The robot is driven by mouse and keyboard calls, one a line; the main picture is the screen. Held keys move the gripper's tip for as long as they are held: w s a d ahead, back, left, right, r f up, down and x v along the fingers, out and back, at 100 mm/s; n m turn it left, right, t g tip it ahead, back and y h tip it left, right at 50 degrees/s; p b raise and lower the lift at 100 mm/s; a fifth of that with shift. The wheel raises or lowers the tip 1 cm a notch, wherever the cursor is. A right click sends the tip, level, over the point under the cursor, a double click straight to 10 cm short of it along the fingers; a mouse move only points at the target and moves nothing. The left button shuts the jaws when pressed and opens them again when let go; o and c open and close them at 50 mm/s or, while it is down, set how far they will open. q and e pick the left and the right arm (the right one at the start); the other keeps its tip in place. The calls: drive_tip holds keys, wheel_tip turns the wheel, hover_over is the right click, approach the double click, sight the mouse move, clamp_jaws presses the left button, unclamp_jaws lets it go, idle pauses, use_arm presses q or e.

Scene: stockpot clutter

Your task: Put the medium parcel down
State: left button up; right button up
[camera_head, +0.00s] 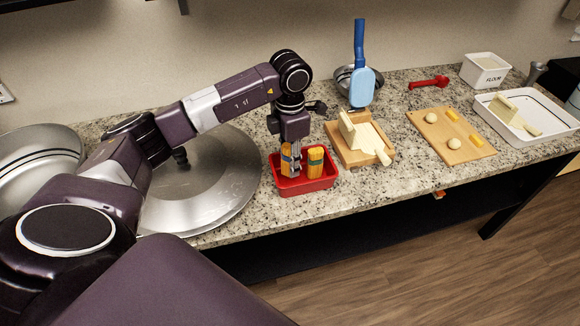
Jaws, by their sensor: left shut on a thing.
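My left gripper (291,156) points down over the red tray (306,186) and is shut on an upright orange-yellow parcel (286,161), which I take to be the medium parcel. The fingers cover part of it. It is at the left side of the tray, with its lower end within or just above the tray; I cannot tell whether it touches the bottom. A second orange-yellow parcel (315,161) with a dark band stands upright in the tray, just right of the gripper. My right gripper is not in view.
A large metal lid or pan (205,205) lies left of the tray. A wooden board (350,156) with a pale block stands close on its right. Behind are a blue-handled tool (361,85) and metal bowl. Farther right are a dough board (470,151) and white tray (548,128).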

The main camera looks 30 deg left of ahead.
use_arm(q)
wheel_tip(320, 180, down, 3)
drive_tip(key=shift+s+r, duration=0.1)
drive_tip(key=shift+r, duration=0.05)
drive_tip(key=shift+f, duration=0.2)
drive_tip(key=shift+f, duration=0.1)
drive_tip(key=o, duration=1.2)
drive_tip(key=shift+o, duration=0.2)
